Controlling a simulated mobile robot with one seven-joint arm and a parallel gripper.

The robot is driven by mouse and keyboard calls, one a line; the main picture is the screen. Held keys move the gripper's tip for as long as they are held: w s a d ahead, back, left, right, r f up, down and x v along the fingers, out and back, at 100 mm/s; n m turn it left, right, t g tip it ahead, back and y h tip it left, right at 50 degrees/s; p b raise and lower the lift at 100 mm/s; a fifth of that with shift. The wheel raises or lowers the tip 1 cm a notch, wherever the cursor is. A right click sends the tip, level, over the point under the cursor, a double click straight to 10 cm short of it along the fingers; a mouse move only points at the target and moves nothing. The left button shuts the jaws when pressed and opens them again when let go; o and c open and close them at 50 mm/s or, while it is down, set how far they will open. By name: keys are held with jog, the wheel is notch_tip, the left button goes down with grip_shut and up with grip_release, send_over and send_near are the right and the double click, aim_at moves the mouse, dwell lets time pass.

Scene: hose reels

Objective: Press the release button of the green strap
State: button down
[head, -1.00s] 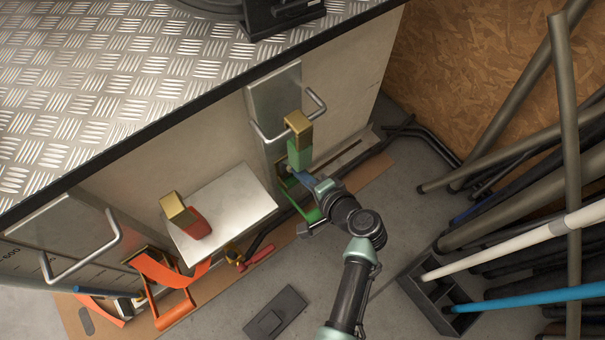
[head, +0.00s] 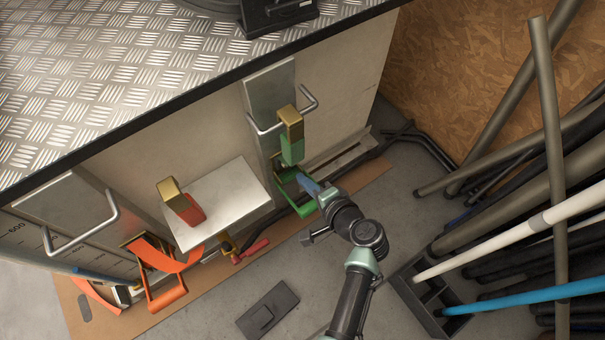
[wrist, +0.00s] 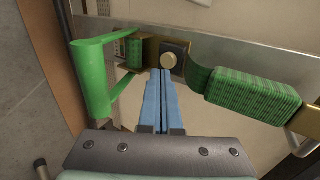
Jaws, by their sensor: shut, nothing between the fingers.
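The green strap (head: 292,151) hangs on a metal plate on the side of the unit, with a brass hook (head: 290,116) above it. In the wrist view its woven green webbing (wrist: 252,95) lies right of centre and its green lever (wrist: 92,78) stands out at left. A round pale-brass button (wrist: 168,60) on a dark square block sits between them. My gripper (wrist: 160,73) has its blue fingers together and empty, tips just below the button in the picture; I cannot tell whether they touch. In the head view my gripper (head: 304,180) is beside the green lever (head: 309,206).
A metal handle (head: 312,100) juts out near the green strap. Several poles (head: 530,225) lean at right. A dark flat block (head: 267,310) lies on the floor.

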jog(key=p+v, duration=0.2)
jog(key=v, duration=0.6)
jog(key=shift+p, duration=0.35)
jog(key=shift+s+d, duration=0.1)
jog(key=shift+d, duration=0.05)
